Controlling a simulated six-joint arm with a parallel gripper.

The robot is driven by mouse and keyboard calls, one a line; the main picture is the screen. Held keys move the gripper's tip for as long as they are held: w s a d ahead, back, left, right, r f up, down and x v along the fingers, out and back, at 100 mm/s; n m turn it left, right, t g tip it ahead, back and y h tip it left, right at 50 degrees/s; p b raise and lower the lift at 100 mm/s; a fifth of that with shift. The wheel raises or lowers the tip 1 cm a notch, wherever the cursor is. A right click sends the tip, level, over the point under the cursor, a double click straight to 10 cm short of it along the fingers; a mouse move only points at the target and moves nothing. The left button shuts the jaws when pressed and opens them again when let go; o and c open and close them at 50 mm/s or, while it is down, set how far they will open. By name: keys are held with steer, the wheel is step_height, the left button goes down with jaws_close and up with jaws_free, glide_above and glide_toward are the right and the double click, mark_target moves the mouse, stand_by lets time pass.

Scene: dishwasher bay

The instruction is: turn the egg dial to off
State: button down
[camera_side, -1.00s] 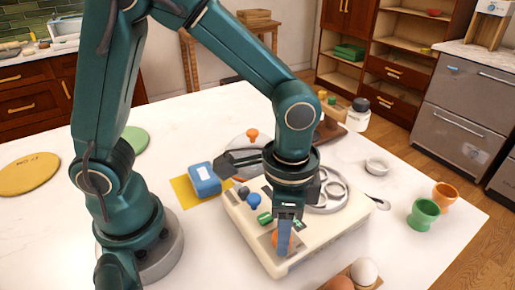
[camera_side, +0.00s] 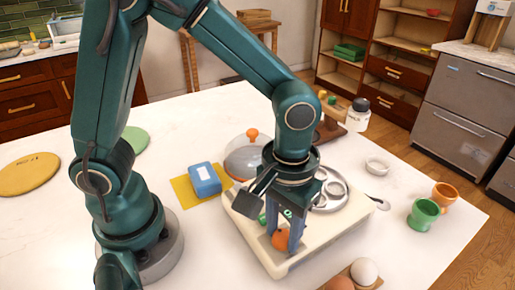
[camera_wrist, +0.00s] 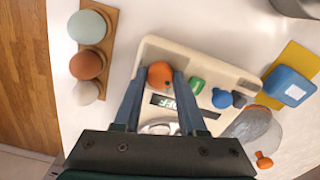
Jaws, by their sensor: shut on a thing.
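The egg cooker is a cream, boxy appliance (camera_side: 262,254) on the white counter, with a row of coloured controls on its front panel. The orange round dial (camera_side: 281,239) is at its near corner and also shows in the wrist view (camera_wrist: 160,72). My gripper (camera_wrist: 159,77) reaches down over the panel, with one finger on each side of the orange dial, shut on it. A dark display (camera_wrist: 164,103) with light characters lies beside the dial. It is partly covered by the fingers, and I cannot read it surely.
Green (camera_wrist: 197,85), blue (camera_wrist: 221,98) and dark knobs sit along the same panel. A clear lid with an orange knob (camera_side: 252,134) and a blue box (camera_side: 204,180) stand behind. Eggs in a wooden holder (camera_wrist: 98,63) lie near the front. Green and orange cups (camera_side: 424,214) stand right.

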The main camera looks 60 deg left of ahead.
steer(key=shift+n, duration=0.7)
